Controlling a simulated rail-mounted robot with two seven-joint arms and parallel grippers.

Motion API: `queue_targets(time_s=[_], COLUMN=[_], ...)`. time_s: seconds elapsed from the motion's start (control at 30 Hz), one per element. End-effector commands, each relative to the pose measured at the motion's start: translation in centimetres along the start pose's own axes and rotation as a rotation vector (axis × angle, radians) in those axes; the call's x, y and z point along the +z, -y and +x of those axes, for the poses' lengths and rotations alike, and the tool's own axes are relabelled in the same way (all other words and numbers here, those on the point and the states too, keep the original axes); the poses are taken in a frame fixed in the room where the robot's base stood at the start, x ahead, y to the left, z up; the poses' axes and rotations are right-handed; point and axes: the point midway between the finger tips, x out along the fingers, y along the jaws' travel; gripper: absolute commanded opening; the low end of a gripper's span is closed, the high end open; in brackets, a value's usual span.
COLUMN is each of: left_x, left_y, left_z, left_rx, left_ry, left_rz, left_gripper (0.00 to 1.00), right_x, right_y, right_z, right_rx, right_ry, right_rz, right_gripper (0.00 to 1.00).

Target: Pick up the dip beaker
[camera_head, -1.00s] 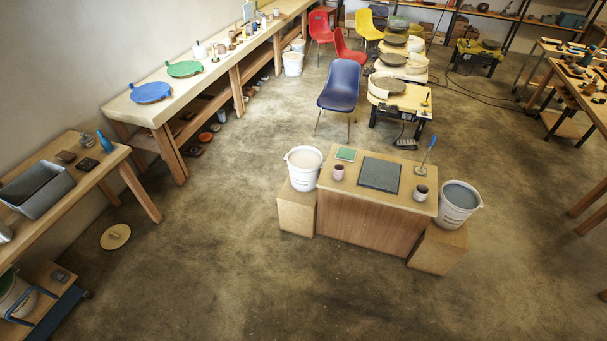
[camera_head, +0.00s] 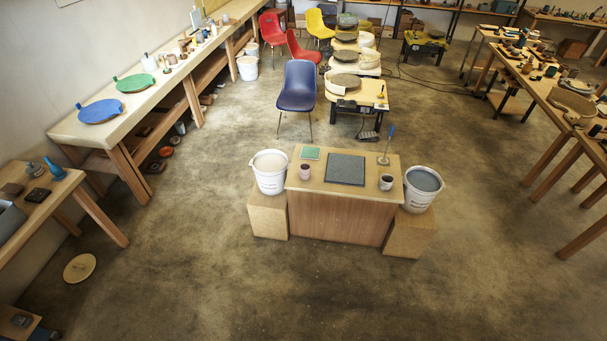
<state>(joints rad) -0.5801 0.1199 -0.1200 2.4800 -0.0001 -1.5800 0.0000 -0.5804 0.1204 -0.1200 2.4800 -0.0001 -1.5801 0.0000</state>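Two small cups stand upright on the wooden bench ahead: a pinkish one (camera_head: 305,171) at the left and a pale one with a dark inside (camera_head: 386,182) at the right. I cannot tell which of them, if either, is the dip beaker. The bench (camera_head: 335,212) also bears a dark grey slab (camera_head: 345,169), a green tile (camera_head: 310,153) and an upright blue-handled tool (camera_head: 387,147). Neither of my grippers is in view.
White buckets stand on blocks left (camera_head: 270,176) and right (camera_head: 421,191) of the bench. A blue chair (camera_head: 297,88) is behind it. Worktables line the left (camera_head: 150,97) and right (camera_head: 555,113). The floor (camera_head: 290,290) before the bench is clear.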

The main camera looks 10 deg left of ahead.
Motion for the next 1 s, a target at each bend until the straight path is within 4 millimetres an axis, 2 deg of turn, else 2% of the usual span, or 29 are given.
queue_targets(time_s=[0.37, 0.9, 1.0], left_x=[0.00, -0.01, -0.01], left_y=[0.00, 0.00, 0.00], left_z=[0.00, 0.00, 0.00], left_rx=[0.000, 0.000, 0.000], left_ry=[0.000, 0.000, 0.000], left_rz=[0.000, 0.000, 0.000], left_gripper=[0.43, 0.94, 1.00], right_x=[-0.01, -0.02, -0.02], right_y=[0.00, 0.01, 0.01], right_z=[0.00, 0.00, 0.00], right_rx=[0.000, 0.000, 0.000], right_ry=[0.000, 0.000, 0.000], right_rz=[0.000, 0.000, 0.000], right_gripper=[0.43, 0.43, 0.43])
